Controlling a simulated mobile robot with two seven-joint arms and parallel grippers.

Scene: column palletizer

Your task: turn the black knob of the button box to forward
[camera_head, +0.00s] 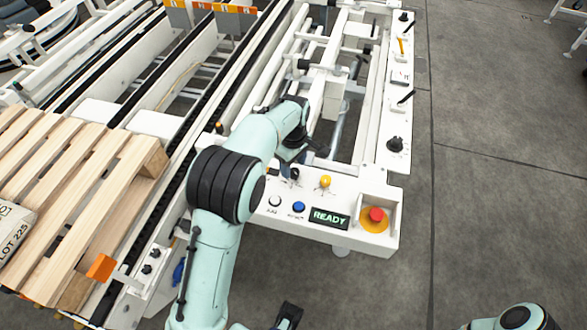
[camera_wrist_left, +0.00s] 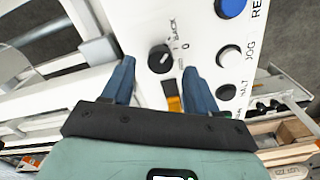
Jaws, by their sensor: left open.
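The white button box (camera_head: 335,208) carries a READY display (camera_head: 330,218). Its black knob (camera_wrist_left: 160,59) shows in the left wrist view, with a small white mark at its upper right edge, on the side of the printed BACK and 0. I cannot tell exactly which label the mark meets. My left gripper (camera_head: 291,167) is over the far left part of the box and largely covers the knob in the head view. In the left wrist view its two blue fingers (camera_wrist_left: 158,68) are apart, one to each side of the knob, with nothing gripped; contact cannot be told. My right gripper is not seen.
A red emergency button (camera_head: 376,214), a blue button (camera_head: 299,207) and a yellow lamp (camera_head: 325,181) stand on the box near the gripper. Another black knob (camera_head: 395,144) is on the frame rail. A wooden pallet (camera_head: 70,170) lies left. Grey floor is clear at right.

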